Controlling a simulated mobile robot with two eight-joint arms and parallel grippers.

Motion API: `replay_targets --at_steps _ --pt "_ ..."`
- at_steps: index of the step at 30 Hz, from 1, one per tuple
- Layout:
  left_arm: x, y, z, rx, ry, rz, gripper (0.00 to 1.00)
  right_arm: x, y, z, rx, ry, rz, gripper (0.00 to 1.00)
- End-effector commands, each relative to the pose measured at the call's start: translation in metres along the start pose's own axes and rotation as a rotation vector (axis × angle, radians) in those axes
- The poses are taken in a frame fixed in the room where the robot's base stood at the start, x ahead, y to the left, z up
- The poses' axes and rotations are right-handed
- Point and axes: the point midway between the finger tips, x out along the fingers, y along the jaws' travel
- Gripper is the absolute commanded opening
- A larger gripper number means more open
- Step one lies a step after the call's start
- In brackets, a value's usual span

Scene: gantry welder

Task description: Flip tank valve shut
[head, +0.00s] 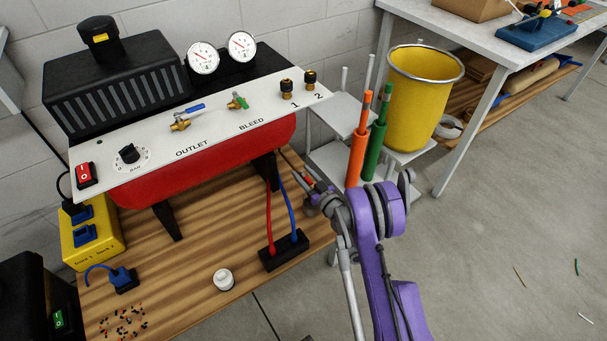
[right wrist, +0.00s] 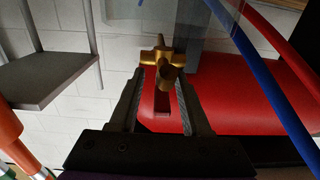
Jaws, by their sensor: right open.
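The red tank (head: 205,165) lies under the white panel; its red side also fills the right of the right wrist view (right wrist: 240,95). A brass valve (right wrist: 160,62) with a cross-shaped body shows at the tips of my right gripper (right wrist: 161,75). A dark red strip, perhaps its lever, lies between the open fingers; I cannot tell whether they touch it. In the head view my right gripper (head: 311,187) is small and partly hidden beside the tank's right end, and the brass valve cannot be made out there. My left gripper is not in view.
The white panel (head: 130,172) carries a blue-levered outlet valve (head: 188,109), a green-levered bleed valve (head: 238,101) and two gauges. Red and blue hoses rise from a black block (head: 284,250) close by. Orange (head: 358,145) and green cylinders and a yellow bin (head: 422,95) stand right.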

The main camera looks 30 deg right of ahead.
Motion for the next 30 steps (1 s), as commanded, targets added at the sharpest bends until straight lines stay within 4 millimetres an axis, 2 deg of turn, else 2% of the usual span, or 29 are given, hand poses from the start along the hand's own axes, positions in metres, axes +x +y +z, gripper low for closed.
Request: replay_targets --at_steps 5,8,11,17,18,22,30 --pt "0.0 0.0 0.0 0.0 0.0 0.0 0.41 -0.003 0.0 0.0 0.0 0.0 0.0 0.47" --pt "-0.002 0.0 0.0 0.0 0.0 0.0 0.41 -0.012 0.001 0.0 -0.001 0.0 0.001 0.47" --pt "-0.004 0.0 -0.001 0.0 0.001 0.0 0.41 -0.03 0.001 -0.001 -0.001 0.0 0.003 0.47" --pt "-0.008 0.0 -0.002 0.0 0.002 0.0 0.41 -0.079 0.001 -0.001 -0.001 0.001 0.003 0.47" --pt "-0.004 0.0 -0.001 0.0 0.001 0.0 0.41 -0.087 0.001 0.001 -0.001 0.0 0.002 0.47" --pt "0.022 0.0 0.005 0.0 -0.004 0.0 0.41 -0.094 0.001 0.008 -0.001 -0.004 0.002 0.47" --pt "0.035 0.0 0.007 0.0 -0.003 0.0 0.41 -0.107 0.0 0.001 0.0 0.0 0.001 0.47"
